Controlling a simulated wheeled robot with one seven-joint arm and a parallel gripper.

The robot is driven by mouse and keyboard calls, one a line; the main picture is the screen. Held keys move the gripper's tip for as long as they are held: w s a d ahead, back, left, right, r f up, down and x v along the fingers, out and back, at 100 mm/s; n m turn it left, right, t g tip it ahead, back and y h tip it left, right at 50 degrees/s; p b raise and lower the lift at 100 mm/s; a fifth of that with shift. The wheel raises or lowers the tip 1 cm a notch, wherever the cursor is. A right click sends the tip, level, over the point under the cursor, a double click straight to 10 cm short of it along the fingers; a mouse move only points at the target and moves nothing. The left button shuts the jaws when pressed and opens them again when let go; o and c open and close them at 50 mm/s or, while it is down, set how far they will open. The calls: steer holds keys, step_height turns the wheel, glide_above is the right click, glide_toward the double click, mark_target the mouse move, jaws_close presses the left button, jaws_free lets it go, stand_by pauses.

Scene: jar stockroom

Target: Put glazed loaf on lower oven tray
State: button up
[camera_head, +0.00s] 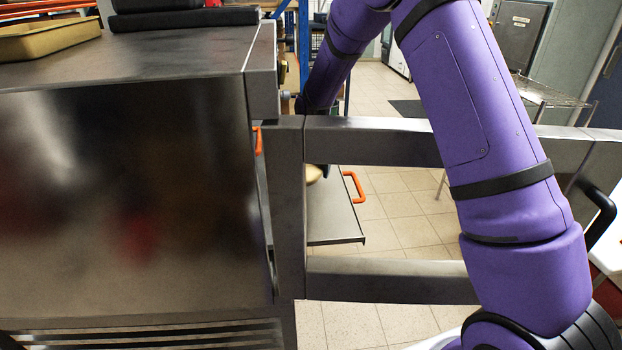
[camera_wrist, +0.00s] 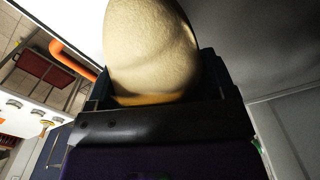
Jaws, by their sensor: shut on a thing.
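The loaf is pale and rounded and fills the top middle of the wrist view (camera_wrist: 150,45). My gripper (camera_wrist: 155,82) is shut on it, with a dark finger on either side. In the head view only a small tan part of the loaf (camera_head: 314,174) shows past the oven's metal post, above the lower tray. The lower oven tray (camera_head: 332,222) is a grey sheet sticking out of the oven, with an orange handle (camera_head: 356,187) on its right. My gripper is mostly hidden there by the oven frame. I cannot tell if the loaf touches the tray.
The steel oven (camera_head: 130,200) fills the left. Its metal frame bars (camera_head: 375,140) cross in front of the tray. Another orange handle (camera_head: 258,141) shows higher up by the oven. A yellow-tan pan (camera_head: 48,40) sits on the oven top. Tiled floor (camera_head: 400,200) lies clear to the right.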

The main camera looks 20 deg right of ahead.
steer(key=shift+w+a, duration=0.1)
steer(key=shift+f, duration=1.75)
steer(key=shift+f, duration=0.1)
steer(key=o, duration=1)
step_height(320, 180, up, 12)
steer(key=shift+r, duration=0.15)
